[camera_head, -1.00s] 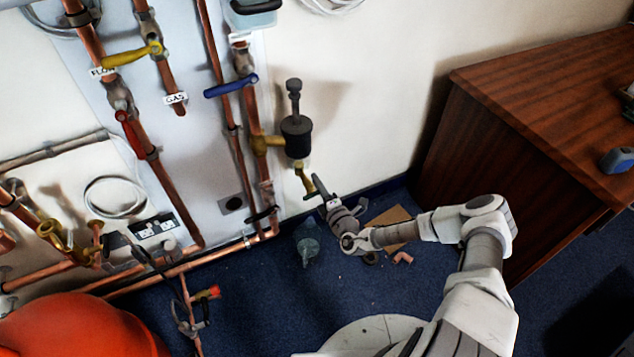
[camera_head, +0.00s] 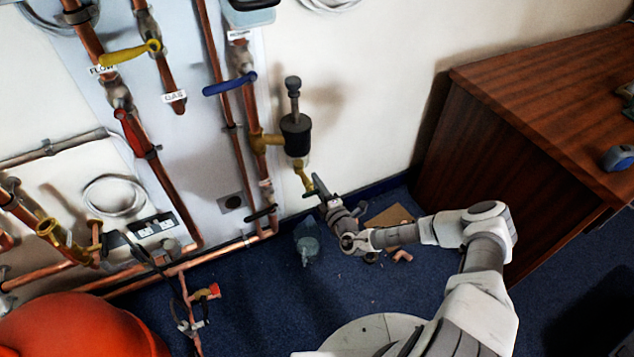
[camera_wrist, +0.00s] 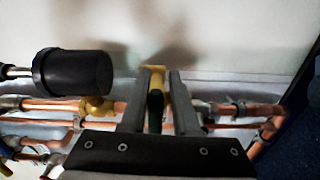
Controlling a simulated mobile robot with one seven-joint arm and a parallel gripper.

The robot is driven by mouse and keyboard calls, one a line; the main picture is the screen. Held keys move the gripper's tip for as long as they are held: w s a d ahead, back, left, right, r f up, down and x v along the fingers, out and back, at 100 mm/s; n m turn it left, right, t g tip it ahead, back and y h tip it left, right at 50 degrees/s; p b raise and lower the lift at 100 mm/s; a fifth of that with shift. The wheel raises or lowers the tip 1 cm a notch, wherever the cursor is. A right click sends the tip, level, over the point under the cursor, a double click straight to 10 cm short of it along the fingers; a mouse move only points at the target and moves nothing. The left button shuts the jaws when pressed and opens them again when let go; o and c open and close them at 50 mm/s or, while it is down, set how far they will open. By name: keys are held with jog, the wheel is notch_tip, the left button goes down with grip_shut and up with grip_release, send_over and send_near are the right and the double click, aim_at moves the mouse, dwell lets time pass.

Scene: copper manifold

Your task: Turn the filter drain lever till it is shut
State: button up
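The black filter (camera_head: 296,135) hangs on the copper pipework, with a brass drain valve (camera_head: 304,178) below it. The small green drain lever (camera_head: 310,194) shows at the valve's lower end, partly covered by my gripper (camera_head: 321,191). In the wrist view, the dark green lever (camera_wrist: 155,108) stands between the two fingers of my gripper (camera_wrist: 160,104), in front of the brass valve body (camera_wrist: 154,76). The fingers are apart, with a gap to the lever at the right finger; contact at the left finger cannot be told. The filter (camera_wrist: 75,72) is left of the fingers.
A blue lever (camera_head: 230,84) and yellow lever (camera_head: 131,53) sit on other pipes to the left. A wooden cabinet (camera_head: 500,135) stands at the right. A grey-green object (camera_head: 307,243), a cardboard piece (camera_head: 389,216) and copper fittings lie on the blue floor.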

jog(key=shift+o, duration=1.1)
jog(key=shift+r, duration=0.1)
jog(key=shift+w, duration=0.1)
jog(key=p+v, duration=0.4)
jog(key=v, duration=1.3)
jog(key=shift+s, duration=0.25)
jog(key=shift+d, duration=0.1)
